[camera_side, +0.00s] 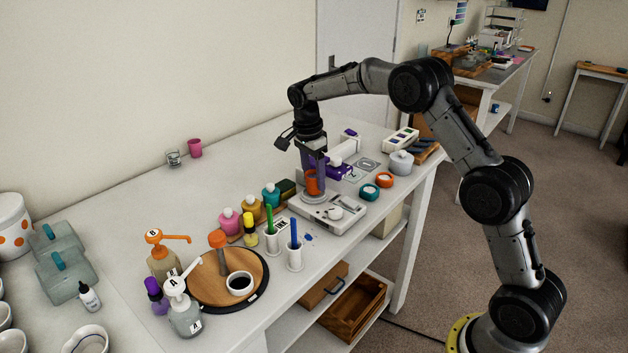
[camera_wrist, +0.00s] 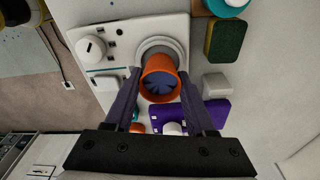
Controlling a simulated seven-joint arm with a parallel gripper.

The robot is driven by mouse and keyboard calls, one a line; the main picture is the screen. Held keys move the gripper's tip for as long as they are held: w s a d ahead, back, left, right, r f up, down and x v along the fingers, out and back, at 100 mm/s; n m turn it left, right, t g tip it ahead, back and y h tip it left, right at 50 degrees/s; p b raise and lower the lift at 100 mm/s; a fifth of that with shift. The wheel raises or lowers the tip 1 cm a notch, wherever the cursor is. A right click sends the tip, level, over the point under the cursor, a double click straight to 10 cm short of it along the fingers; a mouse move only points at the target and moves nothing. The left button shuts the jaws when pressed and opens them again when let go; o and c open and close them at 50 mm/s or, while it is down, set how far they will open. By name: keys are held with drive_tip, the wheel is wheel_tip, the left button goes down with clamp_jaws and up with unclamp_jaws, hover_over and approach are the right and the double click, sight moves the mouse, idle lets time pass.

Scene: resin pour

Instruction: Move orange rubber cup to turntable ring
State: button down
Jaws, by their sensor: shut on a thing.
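The orange rubber cup (camera_side: 312,186) is between the fingers of my gripper (camera_side: 313,172), above or on the round plate of a white machine (camera_side: 329,213). I cannot tell whether its base touches the plate. In the wrist view the cup (camera_wrist: 158,66) shows its orange rim and a dark bluish inside, with the fingers (camera_wrist: 159,80) shut on its two sides. The wooden turntable (camera_side: 207,292) is at the front left in the side view.
Pink, yellow and teal bottles (camera_side: 229,221) and upright tubes with a green and a blue stick (camera_side: 294,255) stand between machine and turntable. Pump bottles (camera_side: 184,310) crowd the turntable's left. A purple object (camera_wrist: 200,115) lies beside the cup.

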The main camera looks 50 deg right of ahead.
wheel_tip(320, 180, up, 3)
drive_tip(key=shift+f, duration=0.2)
drive_tip(key=s+a+r, duration=0.3)
drive_tip(key=s+r, duration=0.7)
drive_tip(key=s, duration=0.4)
drive_tip(key=s+a+f+n+t+y, duration=0.1)
drive_tip(key=s+a+n, duration=0.2)
drive_tip(key=a+n, duration=0.7)
drive_tip(key=s+a+f+n+t, duration=0.1)
drive_tip(key=s+a+n, duration=0.2)
drive_tip(key=a+n, duration=0.65)
drive_tip(key=w+a+f, duration=0.2)
drive_tip(key=w+f, duration=0.1)
drive_tip(key=w, duration=0.1)
drive_tip(key=w+a+f+m, duration=0.1)
drive_tip(key=w+a+f, duration=0.1)
drive_tip(key=w+a, duration=0.1)
drive_tip(key=w+a+f+m, duration=0.1)
drive_tip(key=w+a+f, duration=0.2)
drive_tip(key=w, duration=0.1)
drive_tip(key=shift+w+f+m, duration=0.25)
drive_tip(key=shift+w+f, duration=0.1)
drive_tip(key=shift+w+a+f, duration=0.3)
drive_tip(key=shift+w+f, duration=0.2)
drive_tip(key=shift+f, duration=1.7)
